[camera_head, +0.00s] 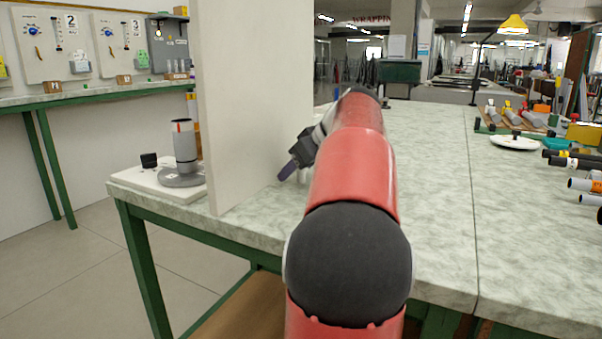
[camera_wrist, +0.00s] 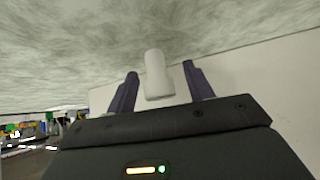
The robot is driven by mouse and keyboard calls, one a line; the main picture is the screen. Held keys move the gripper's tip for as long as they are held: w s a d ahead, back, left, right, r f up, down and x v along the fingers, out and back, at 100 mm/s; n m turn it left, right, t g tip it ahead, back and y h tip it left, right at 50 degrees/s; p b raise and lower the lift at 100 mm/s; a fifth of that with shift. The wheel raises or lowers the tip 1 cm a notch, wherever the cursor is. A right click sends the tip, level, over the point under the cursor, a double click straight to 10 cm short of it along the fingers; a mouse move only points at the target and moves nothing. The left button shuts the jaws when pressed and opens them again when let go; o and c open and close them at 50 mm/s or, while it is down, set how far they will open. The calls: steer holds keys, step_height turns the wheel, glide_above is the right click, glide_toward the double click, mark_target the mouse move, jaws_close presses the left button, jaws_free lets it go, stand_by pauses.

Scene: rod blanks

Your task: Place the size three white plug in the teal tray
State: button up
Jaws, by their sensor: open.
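A plain white plug (camera_wrist: 157,76) shows in the wrist view, standing against the marbled tabletop. My gripper (camera_wrist: 160,72) is open, with one dark purple finger on each side of the plug and visible gaps between. In the head view my gripper (camera_head: 287,171) is low over the table beside the tall pale panel, largely behind my red arm. The plug cannot be made out clearly there, and no size mark is readable. A teal tray (camera_head: 556,144) shows partly at the right of the table, beyond a round white dish.
The tall pale panel (camera_head: 255,90) stands close left of my gripper. The white dish (camera_head: 514,143), several rods (camera_head: 580,185) and a rack of coloured-capped rods (camera_head: 520,118) are at the right. A grey cylinder device (camera_head: 185,150) stands left of the panel. The middle tabletop is clear.

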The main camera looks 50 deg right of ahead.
steer(key=c, duration=1.1)
steer(key=shift+r, duration=0.1)
